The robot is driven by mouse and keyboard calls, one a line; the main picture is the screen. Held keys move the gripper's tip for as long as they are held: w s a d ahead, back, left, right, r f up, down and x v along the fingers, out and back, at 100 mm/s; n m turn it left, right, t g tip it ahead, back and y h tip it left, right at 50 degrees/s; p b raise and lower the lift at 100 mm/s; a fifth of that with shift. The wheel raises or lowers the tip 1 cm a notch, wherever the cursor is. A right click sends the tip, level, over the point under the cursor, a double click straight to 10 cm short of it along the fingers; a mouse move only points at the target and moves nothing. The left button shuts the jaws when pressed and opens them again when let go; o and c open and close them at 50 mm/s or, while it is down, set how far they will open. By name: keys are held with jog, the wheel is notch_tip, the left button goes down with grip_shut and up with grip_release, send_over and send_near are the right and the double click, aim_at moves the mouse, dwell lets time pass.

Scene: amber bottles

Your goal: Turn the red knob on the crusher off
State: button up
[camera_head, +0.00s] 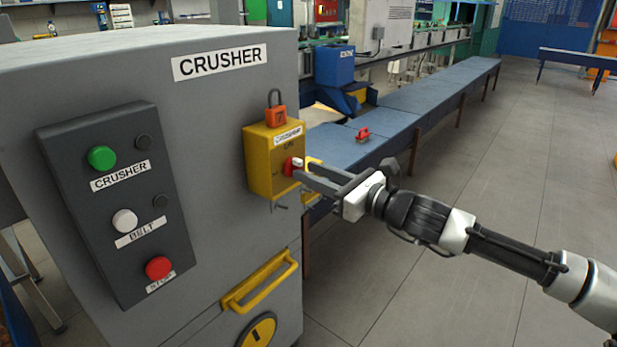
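The red knob (289,167) sits on the front of a yellow box (262,167) fixed to the right side of the grey crusher cabinet (225,125). A small white part shows at the knob's edge. My gripper (301,170) reaches in from the right, with its fingertips at the knob. The two fingers show a gap between them along their length. The fingertips partly cover the knob, and I cannot tell whether they touch or grip it. The knob's exact angle is hard to read.
An orange padlock (276,114) is on top of the yellow box. A black panel (120,205) with green, white and red buttons is on the cabinet's left. A yellow handle (262,283) juts out below. A blue bench (405,122) holding a red item (363,134) runs behind my gripper.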

jog(key=shift+w+a, duration=0.45)
jog(key=shift+a, duration=0.1)
grip_shut()
jog(key=shift+n, duration=0.4)
jog(key=n, duration=1.7)
jog(key=shift+s+a+f, duration=0.15)
jog(key=shift+s+f, duration=0.1)
jog(key=shift+f, duration=0.05)
jog(key=shift+b, duration=0.3)
